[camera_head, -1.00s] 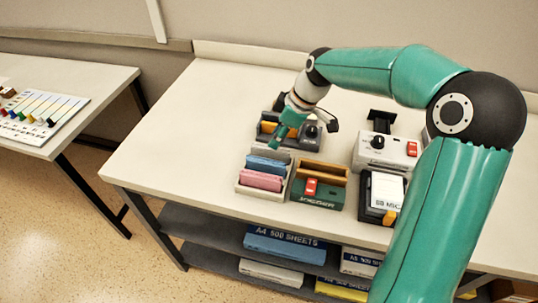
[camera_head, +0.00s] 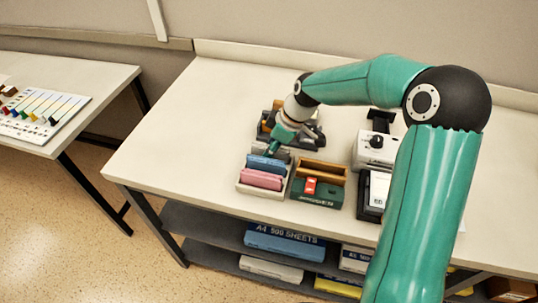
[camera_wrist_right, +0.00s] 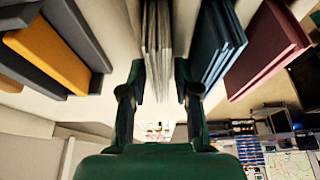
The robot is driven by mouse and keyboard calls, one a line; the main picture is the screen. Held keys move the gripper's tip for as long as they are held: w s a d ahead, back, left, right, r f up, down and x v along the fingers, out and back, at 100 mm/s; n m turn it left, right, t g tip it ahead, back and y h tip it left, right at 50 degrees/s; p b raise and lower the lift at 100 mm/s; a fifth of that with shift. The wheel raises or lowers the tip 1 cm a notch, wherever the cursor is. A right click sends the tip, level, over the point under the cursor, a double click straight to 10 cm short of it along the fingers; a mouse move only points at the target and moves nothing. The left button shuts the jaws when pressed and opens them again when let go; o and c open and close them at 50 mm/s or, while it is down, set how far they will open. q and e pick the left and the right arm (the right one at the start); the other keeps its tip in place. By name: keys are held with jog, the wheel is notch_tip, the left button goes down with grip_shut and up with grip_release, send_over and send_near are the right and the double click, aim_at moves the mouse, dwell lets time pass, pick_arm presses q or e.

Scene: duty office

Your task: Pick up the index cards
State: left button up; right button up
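A pale tray (camera_head: 262,193) on the table holds upright stacks: a grey-white one at the back, partly hidden by my gripper, then a blue one (camera_head: 262,163) and a pink one (camera_head: 261,180). The grey-white stack of thin sheets (camera_wrist_right: 158,40), which looks like the index cards, stands between my right fingertips in the wrist view. The right gripper (camera_wrist_right: 160,85) is open, with a gap beside the stack on each side. The blue stack (camera_wrist_right: 212,45) is just outside its right finger. In the head view the right gripper (camera_head: 275,145) is over the tray's back. My left gripper is out of view.
A green box (camera_head: 318,191) with a tan top stands right of the tray. A dark holder with an orange item (camera_wrist_right: 50,50) is close behind. A white device (camera_head: 376,150) and a black-framed pad (camera_head: 375,190) are further right. The table's left part is clear.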

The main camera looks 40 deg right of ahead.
jog(key=shift+f+b, duration=0.2)
jog(key=shift+b, duration=0.1)
dwell(0.4)
grip_shut()
